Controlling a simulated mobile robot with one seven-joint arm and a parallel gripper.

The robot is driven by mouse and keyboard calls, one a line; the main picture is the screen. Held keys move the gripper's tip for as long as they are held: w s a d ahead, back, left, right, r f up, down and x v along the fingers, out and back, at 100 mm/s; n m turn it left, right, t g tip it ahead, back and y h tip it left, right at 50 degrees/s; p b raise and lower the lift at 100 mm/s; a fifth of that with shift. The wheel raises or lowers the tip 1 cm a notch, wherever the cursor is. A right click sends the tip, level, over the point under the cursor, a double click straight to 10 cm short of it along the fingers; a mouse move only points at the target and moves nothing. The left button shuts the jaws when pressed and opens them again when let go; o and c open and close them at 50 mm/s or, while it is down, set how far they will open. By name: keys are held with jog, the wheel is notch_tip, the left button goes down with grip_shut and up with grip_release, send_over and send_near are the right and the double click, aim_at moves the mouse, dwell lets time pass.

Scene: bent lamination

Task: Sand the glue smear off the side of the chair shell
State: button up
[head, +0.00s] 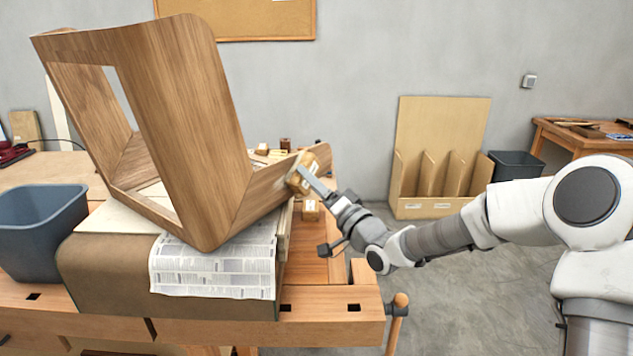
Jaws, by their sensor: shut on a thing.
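The chair shell (190,110) is bent wood with a brown grain. It rests tilted on a padded brown block on the workbench. My gripper (308,180) is shut on a small tan sanding block (302,172) at the right end of the shell's low side. The block appears to be against or very close to that side; I cannot tell whether it touches. I cannot make out the glue smear; the block and gripper cover part of the side there.
Newspaper (215,268) lies over the brown block (110,275) under the shell. A grey bin (40,230) stands at the left of the workbench (330,330). Small wooden blocks lie behind and below my gripper. A vise handle (397,320) sticks up at the bench's right corner. Open floor lies right.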

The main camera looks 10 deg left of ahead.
jog(key=shift+s+a+b, duration=0.3)
jog(key=shift+s+a, duration=0.25)
jog(key=shift+s, duration=0.8)
jog(key=shift+s+a+b, duration=0.3)
jog(key=shift+s+a, duration=0.2)
jog(key=shift+s, duration=0.9)
jog(key=shift+s+a+b, duration=0.3)
jog(key=shift+s+a, duration=0.25)
jog(key=shift+s, duration=0.8)
jog(key=s+d+p, duration=0.1)
jog(key=s+d, duration=0.1)
jog(key=d, duration=0.3)
jog(key=shift+d, duration=0.4)
jog(key=d, duration=0.1)
jog(key=s+d+p, duration=0.1)
jog(key=shift+d, duration=0.4)
